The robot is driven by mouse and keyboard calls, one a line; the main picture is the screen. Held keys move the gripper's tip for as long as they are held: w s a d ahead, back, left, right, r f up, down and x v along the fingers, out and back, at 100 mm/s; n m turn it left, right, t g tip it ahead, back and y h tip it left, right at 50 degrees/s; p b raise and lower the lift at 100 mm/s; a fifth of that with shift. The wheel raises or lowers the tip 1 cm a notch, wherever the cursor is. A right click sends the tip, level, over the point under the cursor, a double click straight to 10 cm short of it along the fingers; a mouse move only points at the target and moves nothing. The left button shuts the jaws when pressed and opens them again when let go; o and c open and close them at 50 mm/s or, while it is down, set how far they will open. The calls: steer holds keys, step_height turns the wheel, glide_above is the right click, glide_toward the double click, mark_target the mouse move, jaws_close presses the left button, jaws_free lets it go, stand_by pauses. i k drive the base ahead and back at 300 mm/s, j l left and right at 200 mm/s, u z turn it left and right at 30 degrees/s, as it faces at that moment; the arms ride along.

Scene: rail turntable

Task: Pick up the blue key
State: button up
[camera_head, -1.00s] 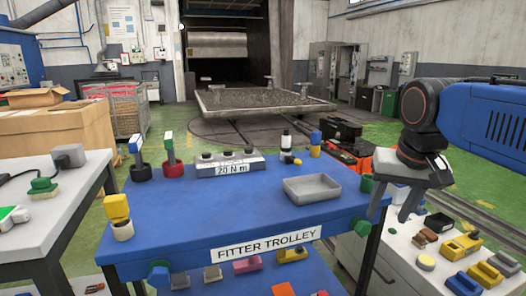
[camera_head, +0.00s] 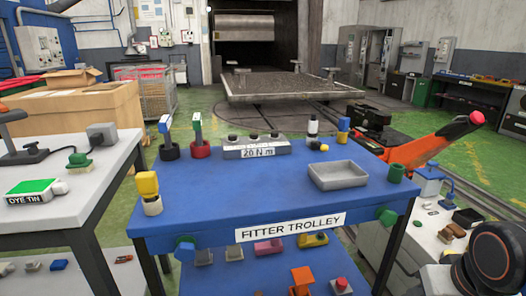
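A blue-topped upright piece, which looks like the blue key (camera_head: 165,127), stands in a round black holder (camera_head: 169,152) at the back left of the blue trolley top (camera_head: 250,200). A similar green-topped piece (camera_head: 197,125) stands in a red holder (camera_head: 200,149) just right of it. Nothing touches or covers the blue piece. My arm shows only as a dark, orange-ringed joint in the lower right corner, far from it. My gripper's fingers do not show.
On the trolley are a grey block marked 20 N m (camera_head: 256,149), an empty grey tray (camera_head: 337,174), a yellow piece (camera_head: 147,184) and a blue-and-yellow piece (camera_head: 343,130). A bench (camera_head: 75,215) stands left. A lower shelf holds several small parts. The trolley's middle is clear.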

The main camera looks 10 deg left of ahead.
mark_target(163, 124)
steer(key=j, duration=0.55)
steer(key=j+z, duration=0.1)
steer(key=j, duration=0.5)
steer(key=k+j, duration=0.1)
steer(key=j, duration=0.45)
steer(key=j+z, duration=0.15)
steer(key=j, duration=0.45)
steer(key=k+j, duration=0.15)
steer(key=j, duration=0.4)
steer(key=k+j+z, duration=0.1)
steer(key=j, duration=0.45)
steer(key=k+j, duration=0.1)
steer(key=j, duration=0.45)
